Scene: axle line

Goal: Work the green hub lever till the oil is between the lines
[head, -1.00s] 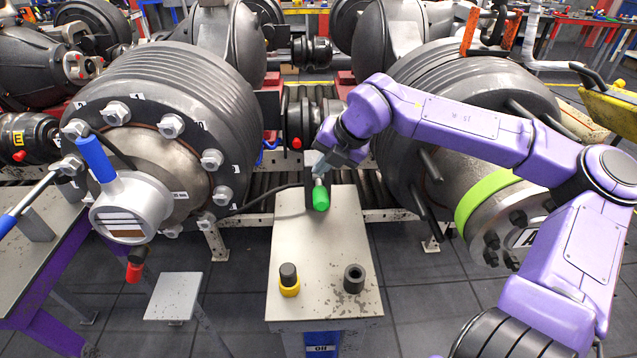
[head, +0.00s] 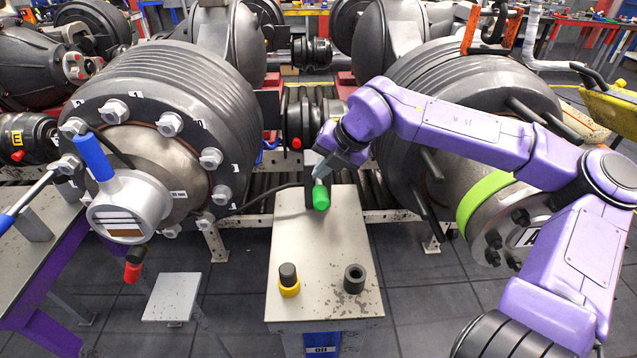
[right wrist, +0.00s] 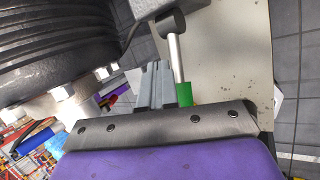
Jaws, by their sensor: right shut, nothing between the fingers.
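The green hub lever (head: 321,198) stands out at the far end of the grey bench, a green grip on a short metal rod. My right gripper (head: 326,174) is shut and empty, right beside the rod. In the right wrist view its closed fingers (right wrist: 155,82) lie left of the lever's rod (right wrist: 175,62) and green grip (right wrist: 184,94). Whether they touch the lever I cannot tell. A small window with brown and white bands (head: 124,228) sits on the pale cylinder of the left hub; its lines are too small to read. My left gripper is out of view.
A blue handle (head: 94,157) and a red knob (head: 132,272) stick out from the left hub. A yellow-based black plug (head: 288,281) and a dark ring (head: 354,279) stand on the near bench (head: 320,250). The right hub (head: 505,225) lies beneath my right arm.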

